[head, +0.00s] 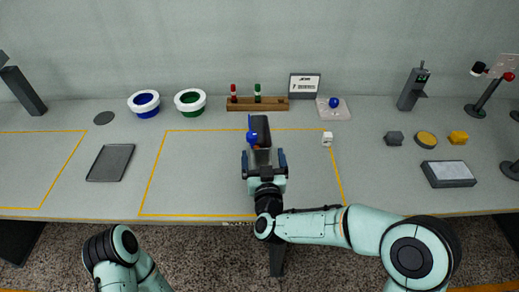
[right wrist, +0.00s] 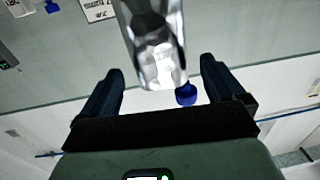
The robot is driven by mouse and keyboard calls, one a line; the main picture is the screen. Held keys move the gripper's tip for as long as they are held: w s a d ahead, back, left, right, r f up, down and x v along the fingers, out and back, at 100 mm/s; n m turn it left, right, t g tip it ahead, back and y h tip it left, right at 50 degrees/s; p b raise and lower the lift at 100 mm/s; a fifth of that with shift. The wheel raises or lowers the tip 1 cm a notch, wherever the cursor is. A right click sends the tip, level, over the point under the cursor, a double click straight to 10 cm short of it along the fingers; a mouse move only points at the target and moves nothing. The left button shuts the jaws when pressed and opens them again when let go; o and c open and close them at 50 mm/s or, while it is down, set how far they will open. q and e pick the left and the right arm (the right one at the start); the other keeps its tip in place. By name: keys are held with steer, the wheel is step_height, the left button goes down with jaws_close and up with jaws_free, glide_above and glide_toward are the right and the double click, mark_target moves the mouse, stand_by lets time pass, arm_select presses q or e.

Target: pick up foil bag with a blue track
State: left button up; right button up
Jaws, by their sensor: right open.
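The foil bag (head: 262,130) is at the middle of the table in the head view, dark at the top and grey lower down. A blue piece shows at its left side. In the right wrist view the bag (right wrist: 155,45) is shiny silver, with a round blue part (right wrist: 186,94) near its lower end. My right gripper (head: 263,152) is open, with its fingers apart on either side of the bag's near end. In the right wrist view, the fingers (right wrist: 161,70) show gaps to the bag. My left gripper is out of view; only part of that arm shows.
A wooden rack (head: 257,104) with red and green spindles stands behind the bag. A small white block (head: 327,139) is right. The yellow-outlined area is otherwise mostly clear.

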steer(key=w, duration=0.4)
steer(key=w+f+p, duration=0.1)
steer(key=w, duration=0.2)
steer(key=shift+a, duration=0.3)
steer(key=shift+s+r, duration=0.1)
steer(key=c, duration=1.5)
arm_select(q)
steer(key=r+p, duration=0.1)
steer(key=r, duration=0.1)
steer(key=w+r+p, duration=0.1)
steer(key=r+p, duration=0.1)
arm_select(e)
steer(key=shift+o, duration=0.2)
step_height(320, 180, up, 20)
arm_select(q)
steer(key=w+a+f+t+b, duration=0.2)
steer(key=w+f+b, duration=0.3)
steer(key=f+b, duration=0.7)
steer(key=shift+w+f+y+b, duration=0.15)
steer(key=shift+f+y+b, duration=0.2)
steer(key=shift+b, duration=0.3)
arm_select(e)
step_height(320, 180, down, 19)
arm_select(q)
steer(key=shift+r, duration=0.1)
arm_select(e)
steer(key=shift+r, duration=0.1)
